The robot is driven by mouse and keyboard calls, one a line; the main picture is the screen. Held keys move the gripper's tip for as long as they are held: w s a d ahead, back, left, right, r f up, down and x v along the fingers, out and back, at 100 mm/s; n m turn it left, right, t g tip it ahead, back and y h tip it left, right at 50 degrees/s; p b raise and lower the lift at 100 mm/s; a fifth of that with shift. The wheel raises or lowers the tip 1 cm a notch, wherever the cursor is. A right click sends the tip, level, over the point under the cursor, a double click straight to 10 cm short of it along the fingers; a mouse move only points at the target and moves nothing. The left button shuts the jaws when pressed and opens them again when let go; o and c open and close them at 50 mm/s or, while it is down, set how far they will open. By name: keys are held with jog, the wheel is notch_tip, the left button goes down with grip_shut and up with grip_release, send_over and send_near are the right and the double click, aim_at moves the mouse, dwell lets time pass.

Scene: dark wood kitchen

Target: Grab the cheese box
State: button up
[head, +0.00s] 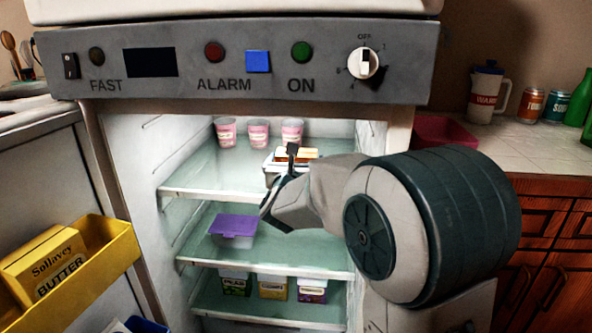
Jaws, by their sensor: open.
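My gripper (276,186) is in front of the fridge's upper shelves, with its jaws open and nothing seen between them. A clear box with a purple lid (233,227) sits on the middle shelf, left of and below the gripper. I cannot tell from any readable label which is the cheese box. I cannot tell if the upper finger touches the pale box.
Several pink cups (258,133) stand at the back of the top shelf. The yellow door bin (105,240) holds a butter box (45,262) at the left. My arm covers the fridge's right side.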

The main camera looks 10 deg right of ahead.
jog(key=shift+x, duration=1.25)
jog(key=c, duration=0.8)
jog(key=shift+r, duration=0.1)
jog(key=shift+c, duration=0.2)
